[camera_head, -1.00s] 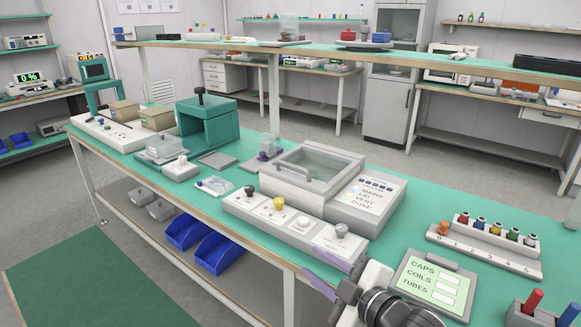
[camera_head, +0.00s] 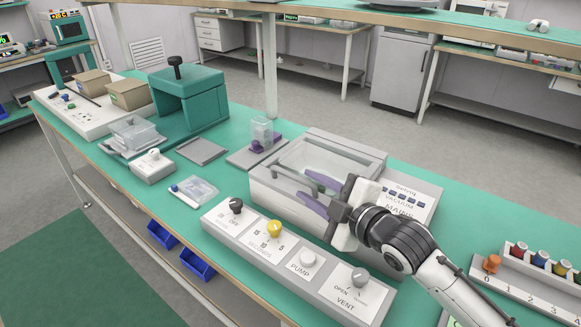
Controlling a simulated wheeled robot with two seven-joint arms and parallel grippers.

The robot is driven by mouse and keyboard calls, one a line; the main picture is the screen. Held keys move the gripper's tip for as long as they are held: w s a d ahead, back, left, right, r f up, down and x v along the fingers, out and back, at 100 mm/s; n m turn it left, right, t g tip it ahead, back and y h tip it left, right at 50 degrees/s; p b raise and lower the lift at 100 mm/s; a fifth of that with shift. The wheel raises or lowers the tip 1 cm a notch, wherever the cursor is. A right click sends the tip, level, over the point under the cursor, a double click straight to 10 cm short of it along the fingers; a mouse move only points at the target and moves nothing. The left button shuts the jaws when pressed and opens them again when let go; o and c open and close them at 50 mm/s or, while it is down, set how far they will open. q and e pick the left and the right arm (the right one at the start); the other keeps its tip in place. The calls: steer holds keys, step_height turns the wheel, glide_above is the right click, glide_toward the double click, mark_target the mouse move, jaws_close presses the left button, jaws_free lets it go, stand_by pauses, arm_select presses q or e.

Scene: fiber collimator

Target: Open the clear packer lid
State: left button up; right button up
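The vacuum packer (camera_head: 268,203) stands on the green bench in the middle of the view. Its clear lid (camera_head: 322,156) lies down over the chamber, with a grey bar handle (camera_head: 284,174) along its near-left side. My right gripper (camera_head: 303,185) comes in from the lower right. Its two purple fingers are apart and point left at the handle's near end, one on the far side and one on the near side in the picture. I cannot tell whether they touch the handle. The gripper body hides the packer's near right corner. My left gripper is not in view.
A control strip (camera_head: 328,286) with OFF, SECONDS, PUMP and VENT knobs lies in front of the packer. A numbered rack (camera_head: 540,285) stands at the right. An upper shelf crosses behind.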

mark_target(294, 178)
steer(key=x, duration=0.8)
steer(key=shift+a+f, duration=0.1)
steer(key=shift+a, duration=0.05)
jaws_close()
